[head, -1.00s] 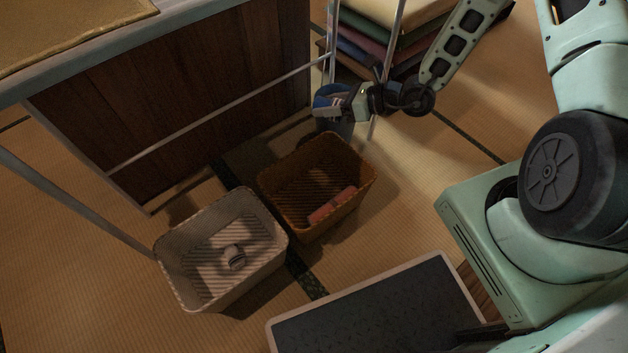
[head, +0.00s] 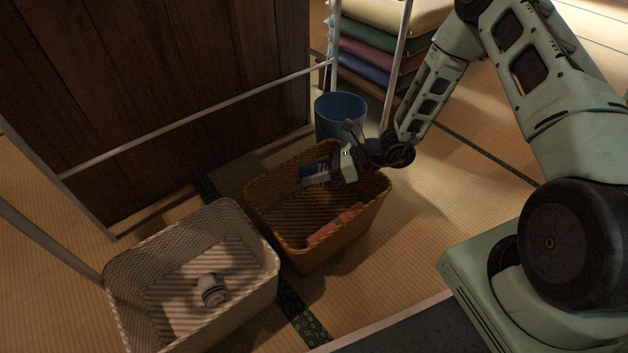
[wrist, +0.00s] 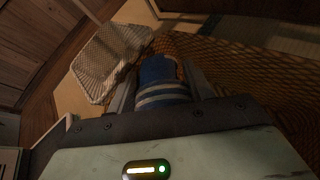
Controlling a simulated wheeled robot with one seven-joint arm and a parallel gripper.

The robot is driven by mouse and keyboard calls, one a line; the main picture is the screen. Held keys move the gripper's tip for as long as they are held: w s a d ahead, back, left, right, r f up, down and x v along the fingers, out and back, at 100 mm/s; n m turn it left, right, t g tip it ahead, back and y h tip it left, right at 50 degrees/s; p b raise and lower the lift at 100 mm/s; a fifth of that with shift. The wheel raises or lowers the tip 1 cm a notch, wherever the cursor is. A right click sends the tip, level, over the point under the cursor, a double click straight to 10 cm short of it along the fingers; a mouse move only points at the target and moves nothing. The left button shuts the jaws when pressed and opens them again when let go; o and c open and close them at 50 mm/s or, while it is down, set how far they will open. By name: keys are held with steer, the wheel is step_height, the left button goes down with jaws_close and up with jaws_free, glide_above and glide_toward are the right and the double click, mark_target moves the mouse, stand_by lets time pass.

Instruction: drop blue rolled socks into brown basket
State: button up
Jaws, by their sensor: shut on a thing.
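The blue rolled socks (head: 314,174), with pale stripes, are held in my gripper (head: 324,174). In the wrist view the socks (wrist: 162,82) sit between the two fingers of my gripper (wrist: 160,90), which is shut on them. The brown basket (head: 272,226) stands on the floor, and in the head view my gripper and the socks appear over its back part. Its brown weave (wrist: 245,75) also shows below and around the socks in the wrist view. A reddish folded item (head: 336,224) lies inside the basket.
A white basket (head: 125,275) with a grey-and-white rolled item (head: 211,289) in it stands left of the brown one. A blue bin (head: 341,105) stands behind the brown basket. Metal rails (head: 200,114) and stacked cushions (head: 380,50) are at the back.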

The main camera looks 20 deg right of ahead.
step_height(320, 180, down, 6)
steer(key=b, duration=0.5)
steer(key=o, duration=1)
steer(key=shift+o, duration=0.2)
steer(key=p+v, duration=0.8)
steer(key=v, duration=0.9)
steer(key=shift+d, duration=0.25)
